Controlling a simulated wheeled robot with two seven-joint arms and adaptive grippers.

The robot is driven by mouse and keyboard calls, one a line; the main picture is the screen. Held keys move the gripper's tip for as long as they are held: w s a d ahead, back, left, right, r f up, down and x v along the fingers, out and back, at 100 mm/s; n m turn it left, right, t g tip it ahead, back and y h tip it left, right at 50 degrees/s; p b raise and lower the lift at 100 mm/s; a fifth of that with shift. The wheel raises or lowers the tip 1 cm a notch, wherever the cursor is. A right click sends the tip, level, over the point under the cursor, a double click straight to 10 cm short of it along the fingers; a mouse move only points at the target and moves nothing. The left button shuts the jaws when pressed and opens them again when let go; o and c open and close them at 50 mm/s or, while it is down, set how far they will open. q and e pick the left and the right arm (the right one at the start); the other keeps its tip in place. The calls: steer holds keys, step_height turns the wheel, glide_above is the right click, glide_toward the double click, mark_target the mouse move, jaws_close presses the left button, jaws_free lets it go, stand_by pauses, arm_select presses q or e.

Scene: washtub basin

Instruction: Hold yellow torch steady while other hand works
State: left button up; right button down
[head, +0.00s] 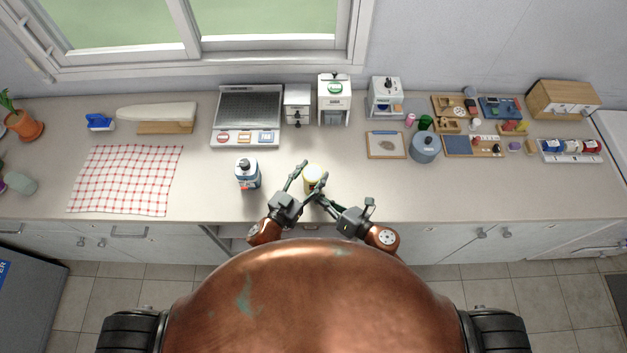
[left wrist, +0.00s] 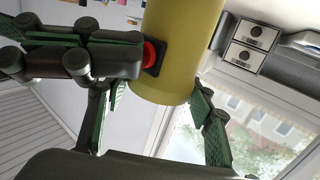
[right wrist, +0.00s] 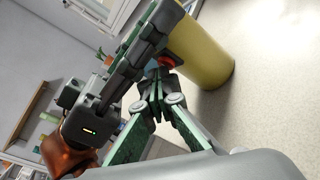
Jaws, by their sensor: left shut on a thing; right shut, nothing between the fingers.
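The yellow torch (head: 312,174) stands upright near the counter's front edge. It shows large in the left wrist view (left wrist: 180,45) and the right wrist view (right wrist: 208,50). A red button (left wrist: 150,54) in a dark mount is on its side. My left gripper (head: 308,176) is shut around the torch, one finger on each side. My right gripper (right wrist: 157,82) is shut and empty, its tips close together at the red button. I cannot tell whether they press it. The torch's lower part is partly hidden by the fingers.
Behind are a grill-like appliance (head: 247,108) and white machines (head: 335,103). A grey-blue canister (head: 424,148) stands right.

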steer(key=shift+s, duration=0.5)
arm_select(q)
steer(key=o, duration=1.5)
arm_select(e)
steer(key=s, duration=0.6)
steer(key=shift+d, duration=0.3)
arm_select(q)
steer(key=shift+s, duration=0.1)
